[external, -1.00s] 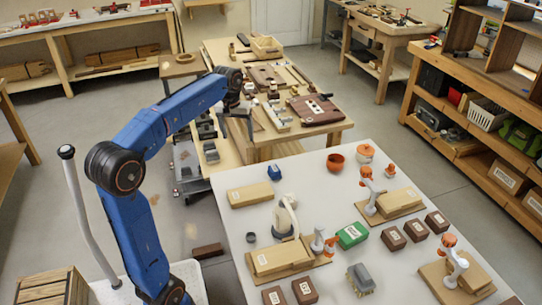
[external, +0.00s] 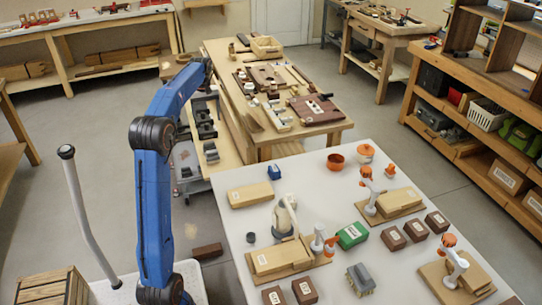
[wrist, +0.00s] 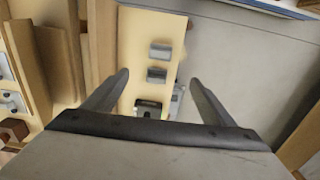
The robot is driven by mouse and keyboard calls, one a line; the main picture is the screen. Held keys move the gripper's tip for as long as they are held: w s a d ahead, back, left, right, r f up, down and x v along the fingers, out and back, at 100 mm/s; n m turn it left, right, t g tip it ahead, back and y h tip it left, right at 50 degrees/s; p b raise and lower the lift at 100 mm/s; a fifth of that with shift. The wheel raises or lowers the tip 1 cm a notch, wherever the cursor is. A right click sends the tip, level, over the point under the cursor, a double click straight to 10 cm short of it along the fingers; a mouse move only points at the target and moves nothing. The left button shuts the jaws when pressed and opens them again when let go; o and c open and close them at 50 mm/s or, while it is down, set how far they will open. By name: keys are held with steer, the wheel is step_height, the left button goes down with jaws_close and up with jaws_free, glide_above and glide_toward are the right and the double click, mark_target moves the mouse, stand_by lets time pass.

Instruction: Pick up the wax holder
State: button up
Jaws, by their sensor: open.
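My gripper (wrist: 160,80) is open and empty in the wrist view, with its two dark fingers spread apart. Between and beyond the fingers lies a pale board with two small grey blocks, an upper one (wrist: 160,51) and a lower one (wrist: 157,75). A darker grey box-like piece (wrist: 149,107) sits below them, partly hidden by the gripper. I cannot tell which piece is the wax holder. In the external view grey pieces (external: 207,131) sit on a low pale shelf beside the long bench. My arm reaches over there, and the fingers are not clear in that view.
The long wooden bench (external: 335,128) carries boards, tools and small parts close to my arm. The white table (external: 222,185) in front holds boxes, pots and small orange-and-grey arms. Bare grey floor (external: 60,125) lies to the left.

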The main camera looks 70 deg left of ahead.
mark_target(212, 151)
step_height(212, 151, down, 22)
steer(key=shift+d+f, duration=0.15)
steer(key=shift+f, duration=0.05)
steer(key=c, duration=1.2)
